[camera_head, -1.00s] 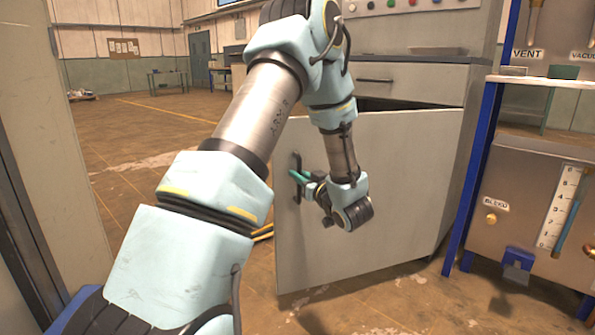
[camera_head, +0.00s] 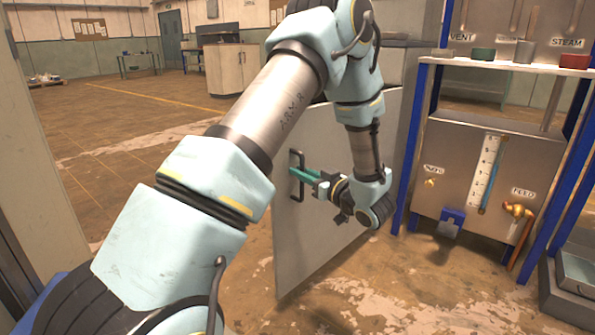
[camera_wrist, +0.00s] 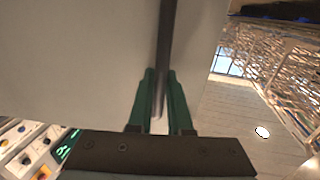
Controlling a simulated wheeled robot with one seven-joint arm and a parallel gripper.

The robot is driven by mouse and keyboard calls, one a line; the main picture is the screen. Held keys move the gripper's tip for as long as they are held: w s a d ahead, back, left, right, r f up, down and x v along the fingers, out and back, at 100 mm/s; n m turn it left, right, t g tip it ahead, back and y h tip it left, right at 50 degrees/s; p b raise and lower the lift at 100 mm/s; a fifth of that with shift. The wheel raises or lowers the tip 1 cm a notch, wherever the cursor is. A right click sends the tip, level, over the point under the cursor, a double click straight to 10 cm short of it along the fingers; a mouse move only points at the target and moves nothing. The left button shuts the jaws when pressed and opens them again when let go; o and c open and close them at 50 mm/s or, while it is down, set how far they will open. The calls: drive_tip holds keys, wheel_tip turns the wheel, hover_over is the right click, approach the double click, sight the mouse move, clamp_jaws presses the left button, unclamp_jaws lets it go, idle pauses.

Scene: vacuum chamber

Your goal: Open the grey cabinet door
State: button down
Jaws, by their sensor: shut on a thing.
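The grey cabinet door (camera_head: 335,225) stands swung open, its flat face toward me in the head view. Its dark bar handle (camera_head: 298,176) is near the door's left edge. My gripper (camera_head: 300,174) has its green fingers shut on this handle. In the wrist view the green fingers (camera_wrist: 160,98) lie on both sides of the dark handle bar (camera_wrist: 166,45), with the pale door (camera_wrist: 75,55) behind. The cabinet body is mostly hidden behind my arm and the door.
A panel stand with blue posts (camera_head: 405,165), a gauge (camera_head: 484,172) and valves stands close to the right of the door. A grey wall panel (camera_head: 45,130) is at the near left.

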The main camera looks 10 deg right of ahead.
drive_tip(key=c, duration=0.8)
unclamp_jaws()
drive_tip(key=shift+c, duration=0.2)
drive_tip(key=p+v, duration=0.2)
drive_tip(key=v, duration=0.8)
drive_tip(key=shift+s+d, duration=0.15)
drive_tip(key=shift+s, duration=0.2)
